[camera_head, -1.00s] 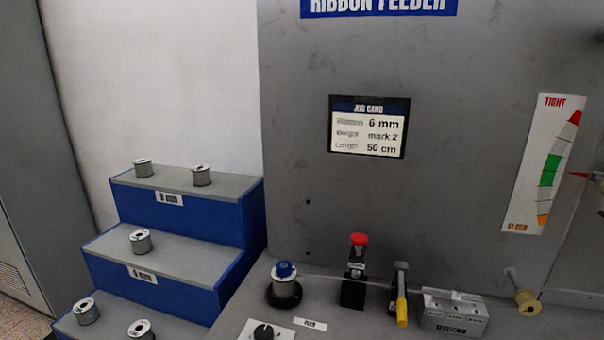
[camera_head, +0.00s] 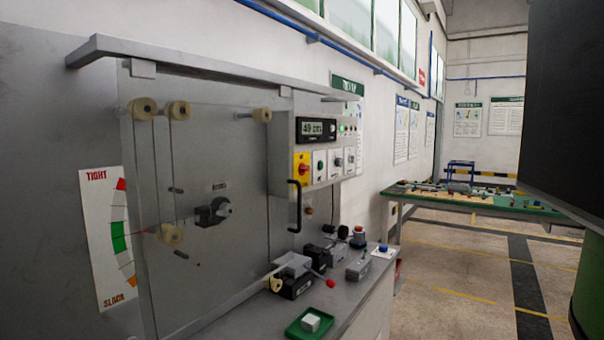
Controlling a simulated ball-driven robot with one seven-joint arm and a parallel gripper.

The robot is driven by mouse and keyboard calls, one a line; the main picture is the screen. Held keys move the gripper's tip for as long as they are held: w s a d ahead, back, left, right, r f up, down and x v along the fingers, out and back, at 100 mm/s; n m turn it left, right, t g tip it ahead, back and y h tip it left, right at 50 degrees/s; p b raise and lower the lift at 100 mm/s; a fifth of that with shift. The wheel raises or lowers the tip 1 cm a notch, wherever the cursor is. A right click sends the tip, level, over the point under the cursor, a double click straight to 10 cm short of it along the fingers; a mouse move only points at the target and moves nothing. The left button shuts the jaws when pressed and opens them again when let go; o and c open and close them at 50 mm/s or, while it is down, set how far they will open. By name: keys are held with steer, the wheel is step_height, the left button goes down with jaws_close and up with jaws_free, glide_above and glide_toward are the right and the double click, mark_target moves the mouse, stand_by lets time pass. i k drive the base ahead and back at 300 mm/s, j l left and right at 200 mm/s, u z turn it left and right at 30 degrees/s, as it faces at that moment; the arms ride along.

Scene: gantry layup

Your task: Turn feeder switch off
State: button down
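The feeder's control box (camera_head: 318,150) is mounted on the grey machine, right of its large front plate. A red rotary switch on a yellow plate (camera_head: 303,168) sits at the box's lower left. A display (camera_head: 316,128) above reads about 49 cm. My gripper is not in view.
A bench (camera_head: 350,302) below carries small fixtures, a lever with a red ball (camera_head: 329,283) and a green tray (camera_head: 296,325). A green-topped table (camera_head: 480,205) stands behind. Open floor (camera_head: 450,290) lies at right.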

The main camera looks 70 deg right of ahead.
mark_target(303, 168)
steer(key=z, duration=1.45)
